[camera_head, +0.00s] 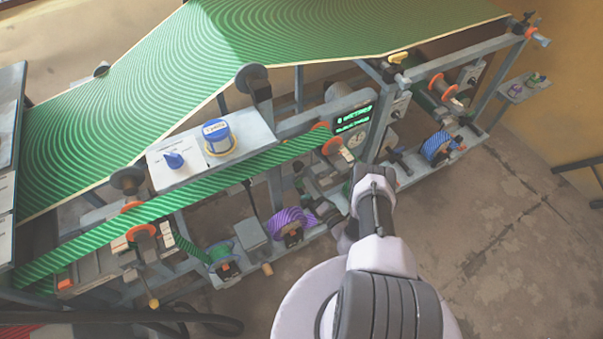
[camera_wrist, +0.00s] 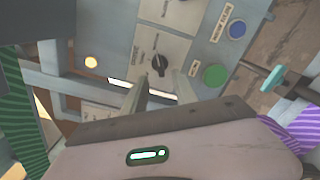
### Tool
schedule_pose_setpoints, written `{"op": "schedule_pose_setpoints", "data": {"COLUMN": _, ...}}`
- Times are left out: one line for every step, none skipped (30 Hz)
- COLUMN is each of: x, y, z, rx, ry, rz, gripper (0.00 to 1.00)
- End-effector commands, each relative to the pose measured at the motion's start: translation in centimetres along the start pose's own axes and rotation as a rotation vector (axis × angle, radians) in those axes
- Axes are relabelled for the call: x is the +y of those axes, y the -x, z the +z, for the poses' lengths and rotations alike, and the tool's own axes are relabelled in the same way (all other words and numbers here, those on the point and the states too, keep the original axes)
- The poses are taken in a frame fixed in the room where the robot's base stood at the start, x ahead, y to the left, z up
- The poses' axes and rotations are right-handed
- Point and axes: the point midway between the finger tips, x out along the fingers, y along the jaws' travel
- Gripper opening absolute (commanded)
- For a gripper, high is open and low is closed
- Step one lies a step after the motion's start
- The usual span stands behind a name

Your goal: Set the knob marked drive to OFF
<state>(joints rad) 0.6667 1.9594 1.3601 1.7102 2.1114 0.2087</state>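A small black knob (camera_wrist: 160,65) sits on a pale plate (camera_wrist: 171,47) in the wrist view, with small lettering around it. The lettering is too small for me to read surely, so I cannot confirm the drive mark or the set position. My gripper (camera_wrist: 159,78) is open, its two fingers apart below the knob in the picture. The fingertips appear close to the plate, one on each side of the knob's lower end. I see nothing held between them, and contact is not clear. In the head view my arm hides the gripper and this knob.
A green button (camera_wrist: 214,75) and a blue knob (camera_wrist: 237,29) are right of the plate. A teal-ended handle (camera_wrist: 272,80) sticks out farther right. In the head view the machine carries a green striped web (camera_head: 110,125) and a lit display (camera_head: 353,118). Open floor (camera_head: 500,235) lies right.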

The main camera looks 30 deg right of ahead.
Motion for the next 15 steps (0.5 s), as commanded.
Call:
{"op": "schedule_pose_setpoints", "data": {"x": -0.1, "y": -1.4, "z": -0.3, "rx": 0.003, "ry": 0.003, "rz": 0.005, "gripper": 0.34}}
{"op": "schedule_pose_setpoints", "data": {"x": -0.2, "y": -2.1, "z": -0.2, "rx": 0.002, "ry": 0.003, "rz": 0.004, "gripper": 0.34}}
{"op": "schedule_pose_setpoints", "data": {"x": -0.1, "y": -3.1, "z": -0.2, "rx": 0.002, "ry": 0.003, "rz": 0.004, "gripper": 0.34}}
{"op": "schedule_pose_setpoints", "data": {"x": -0.1, "y": -3.7, "z": -0.2, "rx": 0.002, "ry": 0.003, "rz": 0.004, "gripper": 0.34}}
{"op": "schedule_pose_setpoints", "data": {"x": -0.1, "y": -4.3, "z": -0.2, "rx": 0.001, "ry": 0.002, "rz": 0.004, "gripper": 0.34}}
{"op": "schedule_pose_setpoints", "data": {"x": -0.1, "y": -4.9, "z": -0.2, "rx": 0.001, "ry": 0.002, "rz": 0.002, "gripper": 0.34}}
{"op": "schedule_pose_setpoints", "data": {"x": -0.1, "y": -5.3, "z": -0.2, "rx": 0.002, "ry": 0.002, "rz": 0.002, "gripper": 0.34}}
{"op": "schedule_pose_setpoints", "data": {"x": -0.1, "y": -5.7, "z": -0.1, "rx": 0.001, "ry": 0.001, "rz": 0.002, "gripper": 0.34}}
{"op": "schedule_pose_setpoints", "data": {"x": -0.1, "y": -6.1, "z": -0.1, "rx": 0.001, "ry": 0.002, "rz": 0.002, "gripper": 0.34}}
{"op": "schedule_pose_setpoints", "data": {"x": 0.0, "y": -6.3, "z": -0.1, "rx": 0.002, "ry": 0.001, "rz": 0.002, "gripper": 0.34}}
{"op": "schedule_pose_setpoints", "data": {"x": 0.0, "y": -6.5, "z": -0.1, "rx": 0.001, "ry": 0.0, "rz": 0.001, "gripper": 0.34}}
{"op": "schedule_pose_setpoints", "data": {"x": 0.0, "y": -6.7, "z": 0.0, "rx": 0.0, "ry": 0.0, "rz": 0.0, "gripper": 0.34}}
{"op": "schedule_pose_setpoints", "data": {"x": 0.0, "y": -6.7, "z": 0.0, "rx": 0.0, "ry": 0.0, "rz": 0.0, "gripper": 0.34}}
{"op": "schedule_pose_setpoints", "data": {"x": 0.0, "y": -6.8, "z": 0.0, "rx": 0.0, "ry": 0.0, "rz": 0.0, "gripper": 0.34}}
{"op": "schedule_pose_setpoints", "data": {"x": 0.1, "y": -6.8, "z": 0.0, "rx": 0.0, "ry": 0.0, "rz": 0.0, "gripper": 0.34}}
